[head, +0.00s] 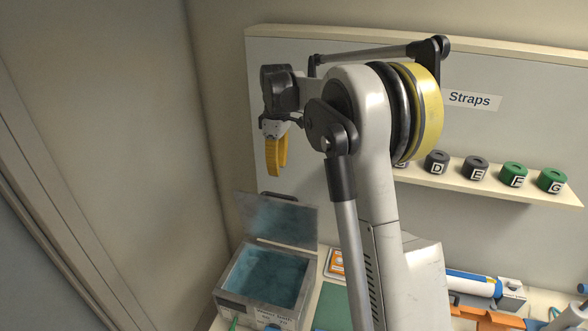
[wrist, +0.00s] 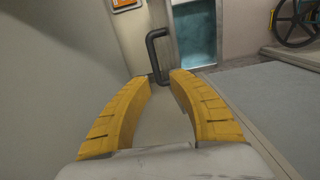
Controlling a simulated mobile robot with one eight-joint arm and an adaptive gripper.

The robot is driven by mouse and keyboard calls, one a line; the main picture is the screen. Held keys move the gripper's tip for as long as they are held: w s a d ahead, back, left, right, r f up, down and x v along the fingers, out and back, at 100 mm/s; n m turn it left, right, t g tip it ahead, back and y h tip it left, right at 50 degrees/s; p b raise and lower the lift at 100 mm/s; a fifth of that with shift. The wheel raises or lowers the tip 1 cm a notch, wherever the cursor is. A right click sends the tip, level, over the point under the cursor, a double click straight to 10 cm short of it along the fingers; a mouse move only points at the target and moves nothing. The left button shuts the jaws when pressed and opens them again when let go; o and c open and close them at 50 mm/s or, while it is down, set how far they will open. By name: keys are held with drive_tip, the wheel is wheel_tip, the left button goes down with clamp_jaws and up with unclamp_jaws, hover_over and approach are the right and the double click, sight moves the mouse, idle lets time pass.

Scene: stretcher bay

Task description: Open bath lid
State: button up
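The bath (head: 222,291) is a grey metal box with blue-green liquid inside, at the lower left in the head view. Its lid (head: 285,222) stands raised at the back, leaving the top open. A dark handle (head: 270,197) is at the lid's upper edge. My gripper (head: 276,172) hangs above the lid with its yellow fingers pointing down. In the wrist view, the fingers are apart with nothing between them, and the dark handle (wrist: 151,58) lies just beyond the fingertips, apart from them. The bath's blue-green interior (wrist: 195,35) shows beyond it.
A shelf (head: 465,178) with dark and green lettered rolls is on the back panel, right of my arm. An orange-and-white item (head: 336,264) lies right of the bath. A blue-and-white cylinder (head: 472,284) lies farther right. A wall stands close on the left.

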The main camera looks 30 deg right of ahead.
sight(281, 195)
drive_tip(key=f, duration=0.3)
drive_tip(key=f+p, duration=0.1)
drive_tip(key=f, duration=0.3)
drive_tip(key=d+f, duration=0.1)
drive_tip(key=f, duration=0.2)
drive_tip(key=shift+f+p, duration=0.35)
drive_tip(key=shift+f, duration=0.05)
drive_tip(key=shift+c, duration=0.2)
clamp_jaws()
